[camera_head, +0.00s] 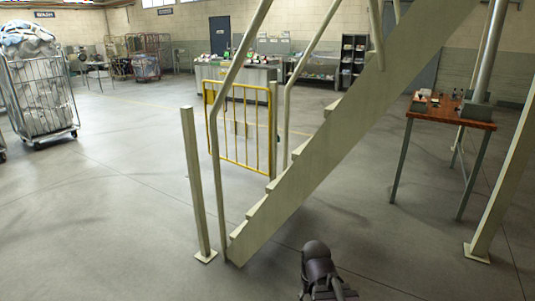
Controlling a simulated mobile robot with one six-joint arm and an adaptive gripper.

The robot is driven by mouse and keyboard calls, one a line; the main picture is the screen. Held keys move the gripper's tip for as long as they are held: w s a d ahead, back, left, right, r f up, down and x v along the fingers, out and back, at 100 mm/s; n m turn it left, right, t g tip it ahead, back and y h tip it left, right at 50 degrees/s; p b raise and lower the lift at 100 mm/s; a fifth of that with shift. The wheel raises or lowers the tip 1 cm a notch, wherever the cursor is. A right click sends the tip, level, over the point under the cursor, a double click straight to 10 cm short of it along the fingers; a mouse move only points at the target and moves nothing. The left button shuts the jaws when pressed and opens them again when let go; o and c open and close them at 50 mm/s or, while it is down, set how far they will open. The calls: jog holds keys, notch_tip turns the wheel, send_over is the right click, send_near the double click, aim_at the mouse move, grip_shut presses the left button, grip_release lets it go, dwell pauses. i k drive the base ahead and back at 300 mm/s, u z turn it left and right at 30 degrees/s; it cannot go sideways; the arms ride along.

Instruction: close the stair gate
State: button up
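The stair gate (240,128) is a yellow barred panel at the foot of the pale metal stairs (300,175). Its right edge is beside the far post (273,130). Its free left end stands apart from the near post (196,185), so the gate looks open. The left handrail crosses in front of part of the gate. A dark, rounded part of my arm shows at the bottom centre, on the near side of the stairs and well short of the gate. I cannot make out the fingertips of my gripper or what they hold.
A wooden-topped table (450,112) with small items stands to the right, near a slanting pale support (505,175). A wire cage trolley (42,95) full of laundry is at the left. A counter (238,75) stands behind the gate.

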aim_at(237, 128)
jog(key=z, duration=0.1)
jog(key=i, duration=0.95)
jog(key=u, duration=0.05)
